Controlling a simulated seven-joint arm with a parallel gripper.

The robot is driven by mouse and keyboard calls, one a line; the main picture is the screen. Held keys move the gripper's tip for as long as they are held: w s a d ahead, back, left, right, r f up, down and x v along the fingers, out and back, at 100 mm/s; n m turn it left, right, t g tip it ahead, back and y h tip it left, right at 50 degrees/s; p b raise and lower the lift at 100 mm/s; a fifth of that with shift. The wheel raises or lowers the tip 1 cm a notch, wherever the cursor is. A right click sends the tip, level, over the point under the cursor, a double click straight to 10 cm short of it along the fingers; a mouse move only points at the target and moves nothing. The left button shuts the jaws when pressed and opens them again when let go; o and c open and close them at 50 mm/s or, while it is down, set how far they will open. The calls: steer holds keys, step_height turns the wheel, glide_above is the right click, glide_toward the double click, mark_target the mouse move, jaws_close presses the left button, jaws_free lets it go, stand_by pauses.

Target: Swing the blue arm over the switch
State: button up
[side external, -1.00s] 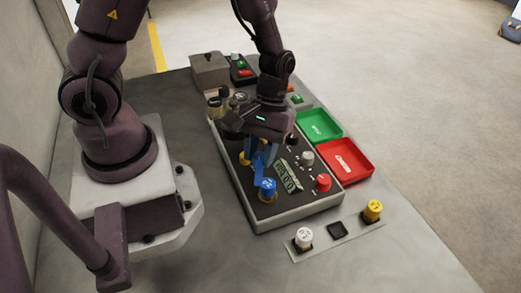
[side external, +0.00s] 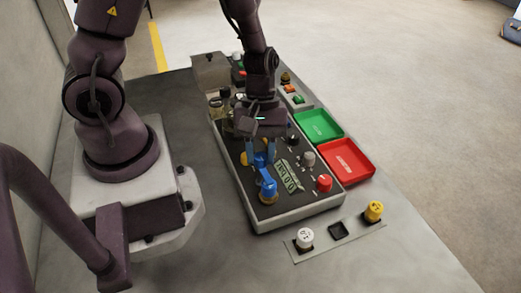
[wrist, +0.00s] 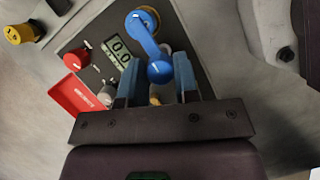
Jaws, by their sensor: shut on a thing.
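The blue arm (side external: 266,177) is mounted on a yellow-ringed pivot at the near left of the grey control panel (side external: 267,212). In the wrist view the blue arm (wrist: 146,38) runs from its pivot to a round knob at its free end. My gripper (side external: 262,157) is above the panel, its bluish fingers pointing down. In the wrist view my gripper (wrist: 160,80) has a finger on each side of the knob and is shut on it. A yellowish part (wrist: 155,98) shows behind the knob, mostly hidden. I cannot tell which part is the switch.
A display reading 0.0 (side external: 289,175), a red knob (side external: 324,183) and a grey knob (side external: 308,158) sit right of the blue arm. Green (side external: 318,125) and red (side external: 347,160) trays lie beside the panel. White (side external: 305,238) and yellow (side external: 373,210) knobs stand nearer.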

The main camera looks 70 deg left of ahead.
steer(key=o, duration=0.9)
steer(key=v, duration=1.3)
steer(key=shift+a+f, duration=0.1)
steer(key=s+r+m+t+y, duration=0.4)
steer(key=s+r+m+t, duration=0.2)
steer(key=r+m, duration=0.6)
steer(key=shift+d+r+m+t, duration=0.2)
steer(key=shift+m+t, duration=0.4)
steer(key=shift+m, duration=0.2)
